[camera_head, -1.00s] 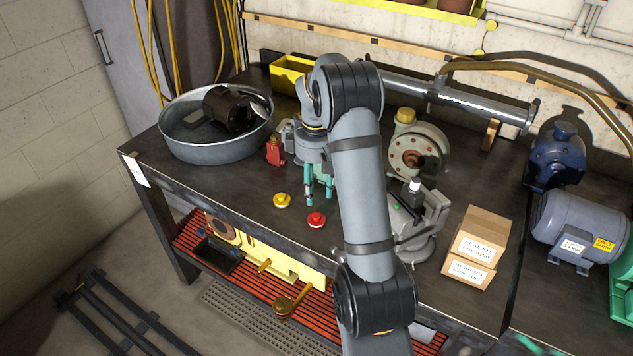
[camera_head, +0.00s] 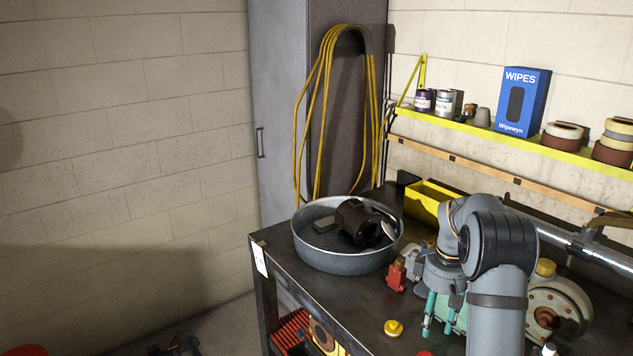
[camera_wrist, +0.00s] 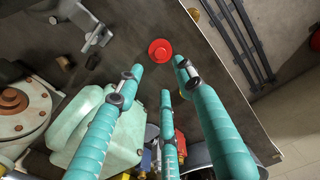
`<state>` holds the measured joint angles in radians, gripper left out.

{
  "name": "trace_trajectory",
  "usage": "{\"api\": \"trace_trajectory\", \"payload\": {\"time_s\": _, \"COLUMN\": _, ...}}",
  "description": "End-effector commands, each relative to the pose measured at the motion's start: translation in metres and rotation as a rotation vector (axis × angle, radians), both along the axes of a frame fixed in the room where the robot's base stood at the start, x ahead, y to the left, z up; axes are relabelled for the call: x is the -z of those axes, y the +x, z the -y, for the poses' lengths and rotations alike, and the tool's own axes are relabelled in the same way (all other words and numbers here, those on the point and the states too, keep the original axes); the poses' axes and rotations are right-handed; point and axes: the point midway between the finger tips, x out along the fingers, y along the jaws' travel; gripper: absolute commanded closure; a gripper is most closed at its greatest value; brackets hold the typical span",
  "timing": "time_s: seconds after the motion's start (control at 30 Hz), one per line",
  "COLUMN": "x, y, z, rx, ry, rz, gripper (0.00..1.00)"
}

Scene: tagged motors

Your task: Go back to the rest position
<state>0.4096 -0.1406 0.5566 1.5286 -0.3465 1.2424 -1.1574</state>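My gripper (camera_head: 438,330) has several teal fingers and hangs over the front part of the dark workbench (camera_head: 345,297). In the wrist view my gripper (camera_wrist: 160,78) has its fingertips spread, with nothing held between them. A red round button-like piece (camera_wrist: 160,50) lies on the bench beyond the fingertips. In the head view a yellow round piece (camera_head: 393,328) lies left of the gripper, and a small red block-like object (camera_head: 397,276) stands behind it. A round green-and-cream machine (camera_head: 556,308) stands to the right, partly hidden by my arm.
A round metal tub (camera_head: 345,262) holding a dark motor (camera_head: 359,222) stands at the bench's left end. A yellow bin (camera_head: 428,203) is behind it. A yellow wall shelf (camera_head: 500,134) carries cans, rolls and a blue wipes box (camera_head: 522,101). A grey cabinet (camera_head: 277,110) stands behind the bench's left end.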

Motion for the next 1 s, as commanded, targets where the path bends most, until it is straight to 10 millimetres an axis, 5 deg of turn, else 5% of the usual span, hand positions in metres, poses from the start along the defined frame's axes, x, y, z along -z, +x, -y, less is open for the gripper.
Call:
{"api": "trace_trajectory", "payload": {"time_s": 0.57, "x": 0.115, "y": -0.001, "z": 0.000, "rx": 0.001, "ry": 0.002, "rz": -0.002, "gripper": 0.62}}
{"api": "trace_trajectory", "payload": {"time_s": 0.7, "x": 0.090, "y": 0.001, "z": 0.000, "rx": 0.002, "ry": 0.000, "rz": 0.004, "gripper": 0.62}}
{"api": "trace_trajectory", "payload": {"time_s": 1.0, "x": 0.074, "y": 0.000, "z": 0.000, "rx": 0.000, "ry": 0.001, "rz": -0.001, "gripper": 0.62}}
